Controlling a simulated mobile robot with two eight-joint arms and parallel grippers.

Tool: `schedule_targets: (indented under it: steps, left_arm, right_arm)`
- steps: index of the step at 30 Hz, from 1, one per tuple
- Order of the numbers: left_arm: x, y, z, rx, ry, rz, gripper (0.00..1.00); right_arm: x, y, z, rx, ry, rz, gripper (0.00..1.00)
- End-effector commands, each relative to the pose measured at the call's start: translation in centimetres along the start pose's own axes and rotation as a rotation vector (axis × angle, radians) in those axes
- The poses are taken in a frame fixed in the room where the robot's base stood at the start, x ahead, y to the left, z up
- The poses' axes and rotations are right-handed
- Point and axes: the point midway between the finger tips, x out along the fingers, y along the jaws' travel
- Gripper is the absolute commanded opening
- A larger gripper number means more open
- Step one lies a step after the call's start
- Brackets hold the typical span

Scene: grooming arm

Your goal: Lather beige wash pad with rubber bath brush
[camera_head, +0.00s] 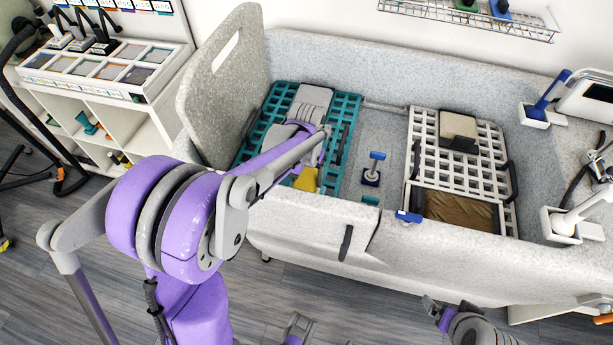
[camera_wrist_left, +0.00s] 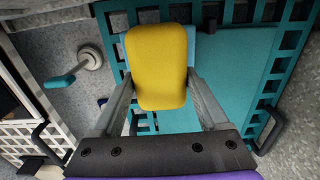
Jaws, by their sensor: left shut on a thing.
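A beige wash pad (camera_head: 458,126) sits on a dark block at the back of the white grate (camera_head: 425,150) in the tub. My left gripper (camera_wrist_left: 160,78) is shut on a yellow block, apparently the rubber bath brush (camera_wrist_left: 157,50), with one finger on each side of it. In the head view the yellow brush (camera_head: 306,179) shows at the front of the teal grate (camera_head: 262,130), left of the pad and well apart from it. My arm hides part of that grate. A grey gripper, apparently my right (camera_head: 447,309), is at the bottom edge; its jaws are unclear.
A blue-handled tool (camera_head: 374,168) stands on the tub floor between the grates. A brown panel (camera_head: 462,209) lies in front of the white grate. Black handles stick up from the grates. The tub's front wall (camera_head: 310,215) and tall left panel (camera_head: 222,85) bound the space.

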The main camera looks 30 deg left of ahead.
Motion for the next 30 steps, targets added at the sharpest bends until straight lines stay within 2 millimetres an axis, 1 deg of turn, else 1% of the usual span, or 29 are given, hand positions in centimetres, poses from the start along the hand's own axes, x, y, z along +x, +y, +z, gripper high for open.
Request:
schedule_targets:
  steps: [14,17,30]
  left_arm:
    - [0.0,0.0,0.1,0.000,-0.002,0.001,0.33]
    - [-0.6,0.0,0.1,0.000,-0.001,0.001,0.33]
    - [-4.3,0.0,0.0,0.000,0.001,0.001,0.33]
  right_arm:
    - [-0.1,0.0,-0.1,0.000,0.000,0.000,1.00]
    - [-0.4,0.0,-0.3,0.000,0.002,0.000,1.00]
    - [-2.5,0.0,-1.9,0.000,0.013,0.000,1.00]
